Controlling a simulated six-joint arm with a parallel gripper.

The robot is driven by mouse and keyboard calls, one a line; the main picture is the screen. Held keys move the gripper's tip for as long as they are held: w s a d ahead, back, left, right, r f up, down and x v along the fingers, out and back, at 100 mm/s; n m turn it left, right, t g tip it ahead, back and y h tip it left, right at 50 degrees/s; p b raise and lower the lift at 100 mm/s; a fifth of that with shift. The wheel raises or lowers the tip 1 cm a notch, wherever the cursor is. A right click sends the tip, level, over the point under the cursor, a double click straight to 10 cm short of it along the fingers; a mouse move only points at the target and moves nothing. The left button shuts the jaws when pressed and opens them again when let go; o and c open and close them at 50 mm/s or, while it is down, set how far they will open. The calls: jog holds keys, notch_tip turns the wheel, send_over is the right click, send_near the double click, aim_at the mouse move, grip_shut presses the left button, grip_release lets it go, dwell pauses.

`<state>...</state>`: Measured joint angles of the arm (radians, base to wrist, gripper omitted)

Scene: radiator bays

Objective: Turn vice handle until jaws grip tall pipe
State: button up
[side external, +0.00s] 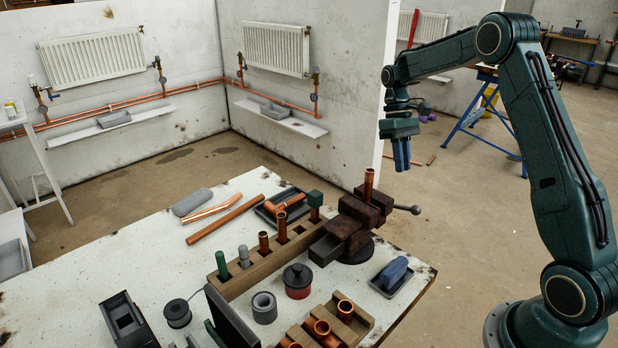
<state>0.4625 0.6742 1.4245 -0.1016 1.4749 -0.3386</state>
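The vice (345,232) is dark red-brown and stands at the right edge of the white workbench. A tall copper pipe (368,184) stands upright at its jaws; whether the jaws touch it cannot be told. The vice handle (405,209) sticks out to the right from the vice and ends in a round grey knob. My gripper (402,158) hangs in the air above and to the right of the vice, fingers pointing down, apart from the handle and pipe. Its fingers look close together with nothing visible between them; the gap is too small to judge.
A wooden rack (262,262) with copper, green and grey pieces runs left of the vice. A blue-handled block in a tray (393,276) sits below the vice. A red-and-black tin (297,281) stands nearby. The air around the handle's right side is clear.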

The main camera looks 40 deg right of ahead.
aim_at(406, 208)
jog(key=x, duration=1.2)
jog(key=shift+f, duration=0.2)
grip_shut()
